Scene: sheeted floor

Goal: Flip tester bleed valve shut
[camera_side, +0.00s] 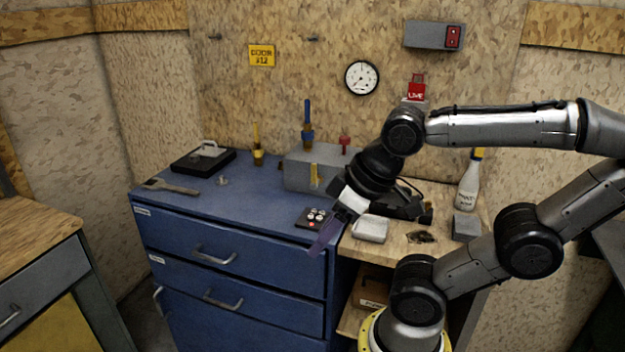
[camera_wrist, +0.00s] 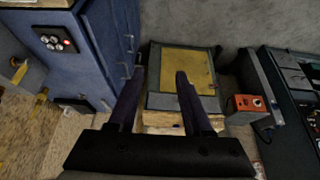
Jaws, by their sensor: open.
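A grey box, likely the tester, (camera_side: 300,171) sits on the blue cabinet top. A blue upright lever (camera_side: 307,112) on a brass body stands at its back left. A yellow lever (camera_side: 314,174) is on its front face, and a red knob (camera_side: 344,140) is on top. Another yellow lever (camera_side: 257,136) stands upright on a brass fitting left of the box. I cannot tell which is the bleed valve. My gripper (camera_side: 323,240) is over the cabinet's front right edge, away from these levers. In the wrist view its fingers (camera_wrist: 160,71) are apart and empty.
A wrench (camera_side: 170,187) and black tray (camera_side: 187,165) lie left. A white dish (camera_side: 370,229) and bottle (camera_side: 470,182) are on the wooden bench at right.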

